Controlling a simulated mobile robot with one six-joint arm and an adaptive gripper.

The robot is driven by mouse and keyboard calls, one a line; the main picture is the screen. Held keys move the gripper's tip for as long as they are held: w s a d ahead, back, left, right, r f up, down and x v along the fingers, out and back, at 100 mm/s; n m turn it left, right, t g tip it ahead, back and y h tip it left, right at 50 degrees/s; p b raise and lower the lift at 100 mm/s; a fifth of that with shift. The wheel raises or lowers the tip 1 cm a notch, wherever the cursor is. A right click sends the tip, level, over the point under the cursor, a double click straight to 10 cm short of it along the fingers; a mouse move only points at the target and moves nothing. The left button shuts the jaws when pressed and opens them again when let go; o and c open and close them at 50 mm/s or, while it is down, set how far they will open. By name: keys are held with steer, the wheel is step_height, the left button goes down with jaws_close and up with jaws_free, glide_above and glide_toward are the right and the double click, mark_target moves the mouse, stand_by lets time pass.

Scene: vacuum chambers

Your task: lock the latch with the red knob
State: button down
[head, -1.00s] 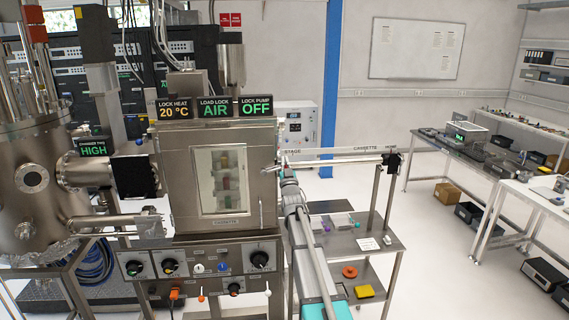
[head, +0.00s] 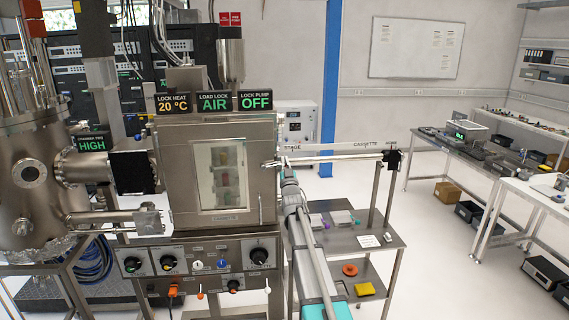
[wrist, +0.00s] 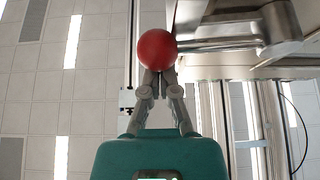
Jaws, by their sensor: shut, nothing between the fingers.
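The red knob (wrist: 157,49) is a ball on the end of a metal rod (wrist: 222,45) in the wrist view. The rod runs right to a metal part of the load lock. My gripper (wrist: 157,76) is shut with nothing between its fingers. Its fingertips meet the lower edge of the knob in the picture; whether they touch it I cannot tell. In the head view my gripper (head: 286,166) is at the right edge of the load lock door (head: 256,180), and I cannot make out the knob there.
A horizontal rail (head: 340,158) extends right from the load lock behind my arm. A steel cart (head: 370,238) stands below it. Control knobs (head: 259,256) sit on the panel under the door. The floor on the right (head: 430,270) is clear up to the benches.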

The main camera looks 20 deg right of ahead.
steer(key=shift+s+f, duration=0.1)
stand_by(0.6)
steer(key=s+a+f, duration=0.1)
steer(key=s+a, duration=0.1)
steer(key=s, duration=0.7)
steer(key=shift+a+b, duration=0.35)
steer(key=shift+b, duration=0.1)
stand_by(0.4)
stand_by(0.4)
steer(key=shift+f, duration=0.1)
